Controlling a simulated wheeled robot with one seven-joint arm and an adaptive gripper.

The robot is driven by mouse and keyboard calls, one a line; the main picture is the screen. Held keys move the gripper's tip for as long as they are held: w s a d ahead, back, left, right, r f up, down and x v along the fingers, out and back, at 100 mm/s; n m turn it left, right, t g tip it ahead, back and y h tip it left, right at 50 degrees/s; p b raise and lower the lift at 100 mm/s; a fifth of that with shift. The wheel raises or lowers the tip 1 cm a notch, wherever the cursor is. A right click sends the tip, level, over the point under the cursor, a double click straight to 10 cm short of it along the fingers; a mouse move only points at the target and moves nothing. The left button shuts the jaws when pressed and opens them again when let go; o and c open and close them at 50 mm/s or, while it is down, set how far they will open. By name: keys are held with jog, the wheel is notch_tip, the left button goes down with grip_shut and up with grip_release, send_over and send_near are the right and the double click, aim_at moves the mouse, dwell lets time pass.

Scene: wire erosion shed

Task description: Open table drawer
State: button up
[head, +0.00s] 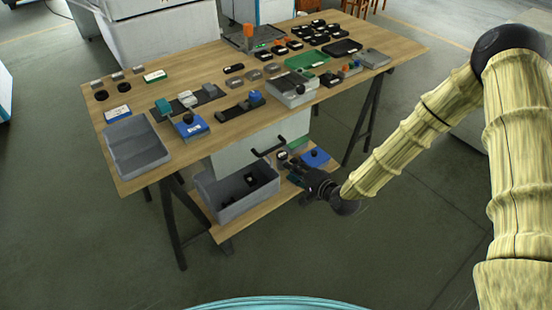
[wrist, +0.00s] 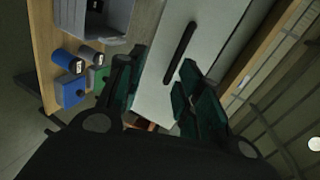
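The table drawer (head: 236,155) has a plain white front under the near edge of the wooden table, and it looks shut. Its black bar handle (head: 268,147) sits on that front. In the wrist view the handle (wrist: 180,52) is a dark bar on the pale drawer front (wrist: 210,35). My gripper (head: 292,165) is just right of and below the handle in the head view. In the wrist view my gripper (wrist: 164,72) has its two dark green fingers apart. The handle appears ahead between them, and nothing is gripped. I cannot tell the exact distance to it.
The table top (head: 220,75) carries many small parts and a grey tray (head: 137,145). A lower shelf (head: 225,232) holds a grey bin (head: 240,205) and a blue block (head: 316,157) near my gripper. Black trestle legs (head: 365,115) stand at the sides. The floor in front is clear.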

aim_at(276, 148)
jog(key=shift+m+t+y, duration=0.4)
jog(key=shift+t, duration=0.1)
jog(key=x, duration=0.4)
jog(key=w+d+r+x, duration=0.1)
jog(key=x, duration=0.3)
jog(key=r+x, duration=0.1)
jog(key=x, duration=0.3)
jog(key=shift+w+a+b, duration=0.1)
jog(key=shift+w+b, duration=0.25)
jog(key=shift+w, duration=0.2)
grip_shut()
